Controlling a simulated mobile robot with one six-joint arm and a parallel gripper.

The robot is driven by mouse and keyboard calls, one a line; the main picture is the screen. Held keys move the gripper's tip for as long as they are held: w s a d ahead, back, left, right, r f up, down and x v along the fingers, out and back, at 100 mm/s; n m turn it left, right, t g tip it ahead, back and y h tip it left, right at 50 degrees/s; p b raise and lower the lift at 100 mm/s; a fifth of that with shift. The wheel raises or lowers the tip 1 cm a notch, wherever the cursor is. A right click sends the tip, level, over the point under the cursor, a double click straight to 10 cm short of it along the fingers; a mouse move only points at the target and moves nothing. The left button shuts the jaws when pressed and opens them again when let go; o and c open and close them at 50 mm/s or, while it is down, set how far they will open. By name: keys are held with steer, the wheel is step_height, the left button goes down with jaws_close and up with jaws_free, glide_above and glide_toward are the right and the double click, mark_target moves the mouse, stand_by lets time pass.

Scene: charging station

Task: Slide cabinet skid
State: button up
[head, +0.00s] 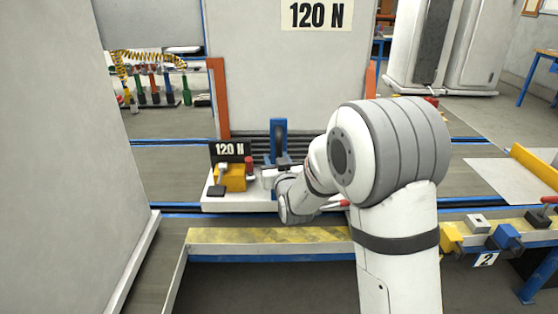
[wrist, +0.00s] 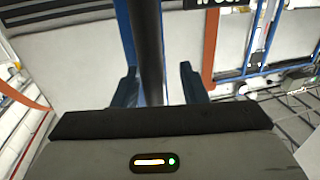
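The large grey cabinet (head: 290,80), labelled 120 N, stands upright on a dark slatted base (head: 320,148) in the head view. A blue upright bracket (head: 278,138) stands at its front. My gripper (wrist: 160,88) shows in the wrist view as two blue fingers, spread apart. A dark round bar (wrist: 151,45) runs between them, with a visible gap on the right; contact on the left is unclear. In the head view my arm's wrist is low in front of the cabinet, and the fingertips cannot be made out clearly.
A white platform (head: 240,200) holds a yellow block (head: 234,178) and a black 120 N sign (head: 229,151). Orange posts (head: 220,100) flank the cabinet. Blue floor rails (head: 170,142) run across. A yellow-striped beam (head: 260,236) lies in front. A grey panel (head: 60,150) fills the left.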

steer(key=v, duration=0.7)
steer(key=shift+s, duration=0.4)
steer(key=s+d+r+m+g+h+p, duration=0.1)
steer(key=s+d+r+g+h+p, duration=0.2)
steer(key=s+d+r+g+p, duration=0.65)
steer(key=s+d+r+m+g+p, duration=0.1)
steer(key=s+d+r+g+p, duration=0.1)
steer(key=s+p, duration=0.4)
steer(key=s+d+r+g+h+p, duration=0.1)
steer(key=s+d+r+g+p, duration=0.2)
steer(key=s+r, duration=0.4)
steer(key=s+d+p, duration=0.1)
steer(key=s+p, duration=0.1)
steer(key=s, duration=0.5)
steer(key=shift+d+r+m+p, duration=0.25)
steer(key=shift+d+m+p, duration=0.1)
steer(key=shift+m+p, duration=0.05)
steer(key=shift+c, duration=0.5)
